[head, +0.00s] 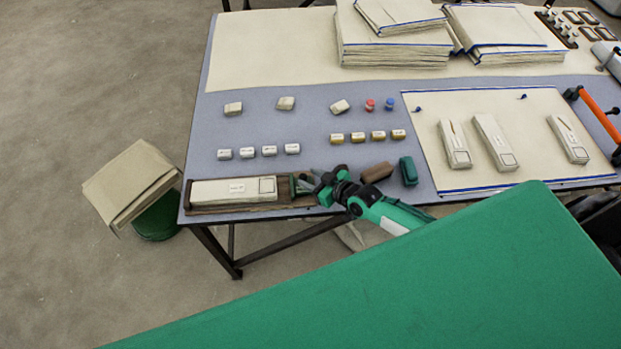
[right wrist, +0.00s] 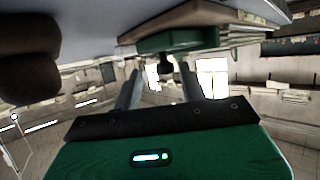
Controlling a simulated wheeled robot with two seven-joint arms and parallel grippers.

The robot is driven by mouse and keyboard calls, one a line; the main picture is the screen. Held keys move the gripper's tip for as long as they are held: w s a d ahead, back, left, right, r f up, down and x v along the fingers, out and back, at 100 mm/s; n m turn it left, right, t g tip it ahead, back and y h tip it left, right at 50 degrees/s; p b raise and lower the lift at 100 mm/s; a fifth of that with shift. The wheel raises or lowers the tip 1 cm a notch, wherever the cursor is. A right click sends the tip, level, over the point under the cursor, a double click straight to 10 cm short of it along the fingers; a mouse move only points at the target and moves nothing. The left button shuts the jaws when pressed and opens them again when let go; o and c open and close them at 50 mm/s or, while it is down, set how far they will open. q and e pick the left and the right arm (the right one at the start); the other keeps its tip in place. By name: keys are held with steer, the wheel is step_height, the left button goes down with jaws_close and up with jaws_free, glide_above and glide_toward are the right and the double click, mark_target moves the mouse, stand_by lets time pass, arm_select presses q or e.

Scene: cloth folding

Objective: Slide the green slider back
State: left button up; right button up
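A brown wooden tray (head: 222,210) lies at the table's front left edge and holds a long white box (head: 230,190). The green slider (head: 297,184) is at the tray's right end, partly hidden by my right gripper. My right gripper (head: 310,182) is at the slider's right side, low at the table edge. In the right wrist view the green slider (right wrist: 178,41) is at the top, with a small dark knob (right wrist: 166,66) under it. The fingers (right wrist: 159,72) are apart there, with gaps around the knob. My left gripper is not in view.
A brown block (head: 377,172) and a green block (head: 409,171) lie just right of my right gripper. Several small boxes (head: 270,150) stand behind the tray. A cream mat (head: 430,150) with white boxes is at the right. A carton (head: 130,180) is off the table's left side.

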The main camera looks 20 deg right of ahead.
steer(key=shift+s, duration=0.15)
steer(key=shift+s+r, duration=0.15)
steer(key=shift+s, duration=0.1)
steer(key=b+v, duration=0.1)
steer(key=v, duration=1.2)
steer(key=shift+d+b, duration=0.25)
steer(key=shift+b, duration=0.05)
